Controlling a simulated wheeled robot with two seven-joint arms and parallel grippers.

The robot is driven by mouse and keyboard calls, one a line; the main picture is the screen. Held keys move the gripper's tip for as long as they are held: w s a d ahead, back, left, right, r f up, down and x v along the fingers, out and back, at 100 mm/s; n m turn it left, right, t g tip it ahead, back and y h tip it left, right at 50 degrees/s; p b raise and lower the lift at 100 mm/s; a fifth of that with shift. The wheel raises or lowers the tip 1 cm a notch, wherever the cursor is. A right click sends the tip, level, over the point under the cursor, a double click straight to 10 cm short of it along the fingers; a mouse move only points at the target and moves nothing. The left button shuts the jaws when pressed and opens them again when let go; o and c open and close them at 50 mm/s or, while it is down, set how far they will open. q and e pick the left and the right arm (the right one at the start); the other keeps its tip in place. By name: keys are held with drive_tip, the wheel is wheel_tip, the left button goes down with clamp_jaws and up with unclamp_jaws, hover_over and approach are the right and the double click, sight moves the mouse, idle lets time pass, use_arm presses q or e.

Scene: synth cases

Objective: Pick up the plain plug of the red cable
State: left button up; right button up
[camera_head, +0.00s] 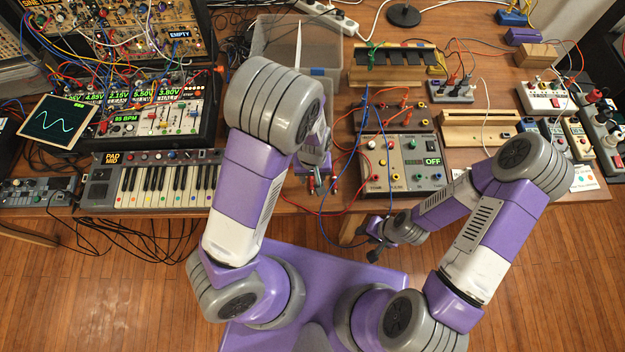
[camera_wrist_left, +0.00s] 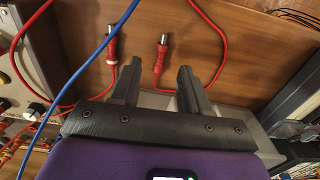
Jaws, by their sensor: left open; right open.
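In the left wrist view two red plugs with metal tips lie on the wooden table. The plain red plug (camera_wrist_left: 161,58) has no pale band that I can see; its red cable (camera_wrist_left: 157,84) runs back between my left fingers. The other red plug (camera_wrist_left: 112,52) shows pale bands and lies to its left. My left gripper (camera_wrist_left: 160,68) is open and empty, its fingertips on either side of the plain plug, apart from it. In the head view my left gripper (camera_head: 318,178) is partly hidden by its arm. My right gripper (camera_head: 372,242) is open and empty, off the table's front edge.
A blue cable (camera_wrist_left: 84,66) crosses left of the fingers in the left wrist view. In the head view a keyboard (camera_head: 165,188) stands left and a power supply (camera_head: 405,160) right of my left gripper. A clear bin (camera_head: 330,50) stands behind.

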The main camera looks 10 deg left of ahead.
sight(312, 184)
use_arm(q)
wheel_tip(312, 184, down, 5)
drive_tip(key=shift+a+r+b, duration=0.1)
drive_tip(key=shift+a+b, duration=0.05)
drive_tip(key=shift+b, duration=0.7)
drive_tip(key=shift+c, duration=0.4)
clamp_jaws()
